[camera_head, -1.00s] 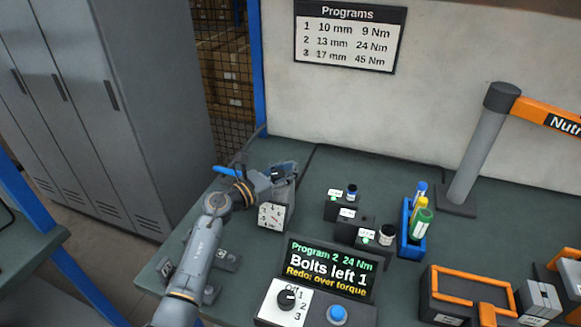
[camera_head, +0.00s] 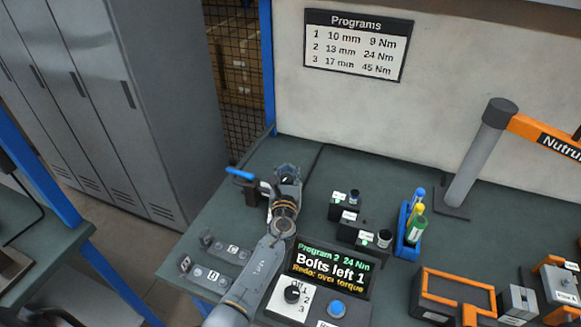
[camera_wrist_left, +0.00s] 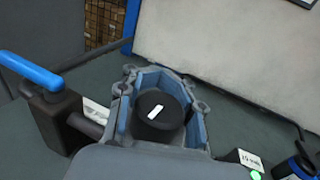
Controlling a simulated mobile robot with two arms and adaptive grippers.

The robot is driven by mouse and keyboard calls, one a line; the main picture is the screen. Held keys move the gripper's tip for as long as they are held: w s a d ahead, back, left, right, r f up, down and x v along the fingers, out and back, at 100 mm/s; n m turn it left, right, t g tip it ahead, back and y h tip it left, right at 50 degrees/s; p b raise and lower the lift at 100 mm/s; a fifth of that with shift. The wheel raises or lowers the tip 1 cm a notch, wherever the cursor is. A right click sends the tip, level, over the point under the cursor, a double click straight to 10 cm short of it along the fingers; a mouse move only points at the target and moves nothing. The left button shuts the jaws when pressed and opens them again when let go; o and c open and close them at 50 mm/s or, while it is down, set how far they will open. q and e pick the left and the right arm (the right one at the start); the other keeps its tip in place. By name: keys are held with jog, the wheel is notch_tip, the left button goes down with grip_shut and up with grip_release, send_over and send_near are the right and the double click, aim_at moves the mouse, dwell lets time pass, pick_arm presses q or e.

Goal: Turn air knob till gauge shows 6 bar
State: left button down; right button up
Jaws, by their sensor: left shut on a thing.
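The air knob (camera_wrist_left: 158,115) is black and round with a white mark on top, seen in the left wrist view. My left gripper (camera_wrist_left: 161,98) is shut on it, with its blue-padded fingers around the sides. In the head view my left gripper (camera_head: 287,178) is at the air unit near the back left of the bench and covers the knob. The gauge face is hidden behind my left arm and gripper, so its reading cannot be seen. My right gripper is not in view.
A blue-handled lever (camera_head: 241,174) is just left of the gripper. Black socket holders (camera_head: 345,205) and a display (camera_head: 329,268) stand to the right. A selector panel (camera_head: 290,302) is beside my forearm. A grey post (camera_head: 478,155) stands further right.

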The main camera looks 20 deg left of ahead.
pick_arm(q)
jog(key=shift+s+a+f+n+g+y, duration=0.15)
jog(key=shift+n+g+y, duration=0.1)
jog(key=shift+n+y, duration=0.3)
jog(key=shift+a+f+n+g+y, duration=0.15)
jog(key=shift+n+g+y, duration=0.15)
jog(key=shift+y, duration=0.35)
jog(key=shift+r, duration=0.1)
jog(key=c, duration=1.2)
grip_release()
jog(key=shift+r, duration=0.1)
jog(key=shift+r, duration=0.1)
jog(key=shift+h, duration=0.3)
